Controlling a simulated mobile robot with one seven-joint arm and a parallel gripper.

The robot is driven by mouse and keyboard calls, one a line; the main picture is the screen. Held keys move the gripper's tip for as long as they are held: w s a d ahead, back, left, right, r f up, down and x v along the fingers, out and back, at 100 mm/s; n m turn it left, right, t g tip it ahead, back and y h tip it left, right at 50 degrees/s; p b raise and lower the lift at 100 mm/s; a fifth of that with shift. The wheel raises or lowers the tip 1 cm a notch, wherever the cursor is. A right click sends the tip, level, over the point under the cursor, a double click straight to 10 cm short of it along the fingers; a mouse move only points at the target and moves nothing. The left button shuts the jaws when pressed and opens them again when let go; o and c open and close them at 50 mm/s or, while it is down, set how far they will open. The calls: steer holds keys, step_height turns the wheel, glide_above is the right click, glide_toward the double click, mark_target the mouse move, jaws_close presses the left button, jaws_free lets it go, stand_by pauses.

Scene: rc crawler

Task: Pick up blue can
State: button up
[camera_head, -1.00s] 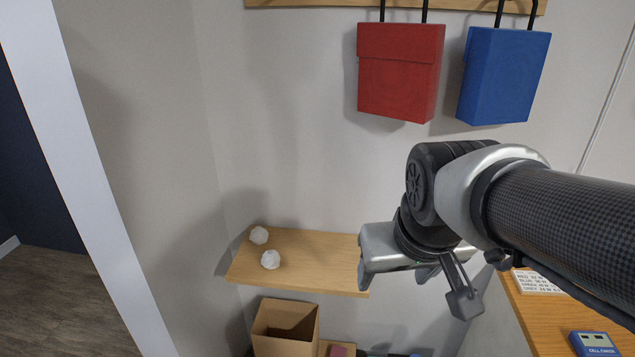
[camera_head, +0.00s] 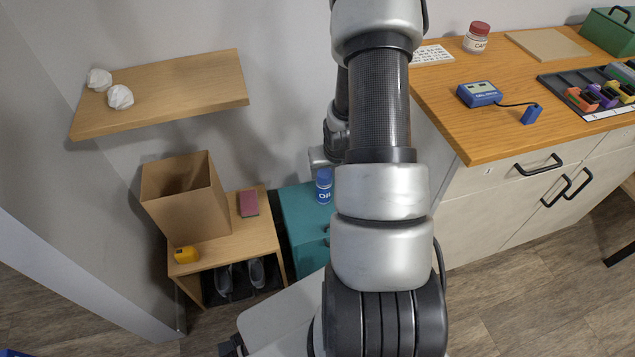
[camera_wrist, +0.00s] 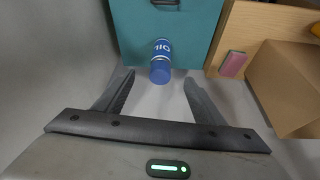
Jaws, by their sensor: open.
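The blue can (camera_head: 324,186), with white lettering, stands on the teal cabinet (camera_head: 298,212), partly hidden by my arm in the head view. In the wrist view the can (camera_wrist: 161,60) shows just beyond the open fingertips, about centred between them. My gripper (camera_wrist: 158,80) is open and empty, with one finger to each side of the picture. In the head view only a part of my gripper shows, above the can and beside my arm. I cannot tell how far the fingers are from the can.
A bench (camera_head: 238,238) left of the cabinet holds a cardboard box (camera_head: 190,205), a maroon block (camera_head: 248,204) and a yellow item (camera_head: 186,254). A wooden shelf (camera_head: 185,92) is on the wall above. A wooden counter (camera_head: 450,112) stands at right.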

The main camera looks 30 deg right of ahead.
mark_target(327, 184)
steer(key=b+x, duration=0.3)
steer(key=x, duration=0.9)
steer(key=shift+f, duration=0.15)
steer(key=shift+w+b+x, duration=0.2)
steer(key=shift+b+x, duration=0.35)
steer(key=shift+x, duration=0.9)
steer(key=shift+w+b+x, duration=0.15)
steer(key=shift+b+x, duration=0.4)
steer(key=shift+x, duration=0.9)
steer(key=shift+a, duration=0.1)
steer(key=shift+c, duration=0.5)
steer(key=c, duration=1.2)
steer(key=shift+r, duration=0.25)
